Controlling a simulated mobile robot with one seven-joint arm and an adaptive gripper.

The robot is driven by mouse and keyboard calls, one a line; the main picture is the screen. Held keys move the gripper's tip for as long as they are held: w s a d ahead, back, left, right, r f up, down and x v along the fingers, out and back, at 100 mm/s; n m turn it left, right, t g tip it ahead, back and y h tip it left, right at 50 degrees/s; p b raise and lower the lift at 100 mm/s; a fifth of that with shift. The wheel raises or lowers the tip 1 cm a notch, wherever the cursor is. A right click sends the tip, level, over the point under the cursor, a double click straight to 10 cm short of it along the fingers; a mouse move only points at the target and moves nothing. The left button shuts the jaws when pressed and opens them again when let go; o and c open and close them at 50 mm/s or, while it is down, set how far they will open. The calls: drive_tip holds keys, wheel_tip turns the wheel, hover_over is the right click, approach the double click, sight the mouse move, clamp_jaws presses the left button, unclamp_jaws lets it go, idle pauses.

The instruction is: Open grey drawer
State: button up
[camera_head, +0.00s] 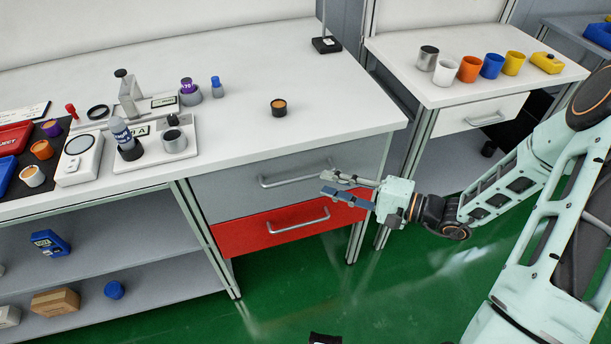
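The grey drawer (230,191) is in the cabinet under the white workbench, above a red drawer (240,238). Its front looks flush with the cabinet, so it appears closed. Its bar handle (290,179) runs across the front. My gripper (335,186) is in front of the right part of the drawer front, close to the right end of the handle in the picture. Its two fingers point left and are spread apart with nothing between them. I cannot tell whether a finger touches the handle.
The workbench (330,105) holds a small dark pot (278,107) and several tools at the left. A second table (440,92) at the right carries several coloured cups and has a white drawer (465,115).

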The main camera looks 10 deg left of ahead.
sight(304, 177)
drive_tip(key=x, duration=0.7)
drive_tip(key=shift+w+a+f, duration=0.1)
drive_tip(key=shift+a, duration=0.25)
drive_tip(key=shift+c, duration=0.2)
clamp_jaws()
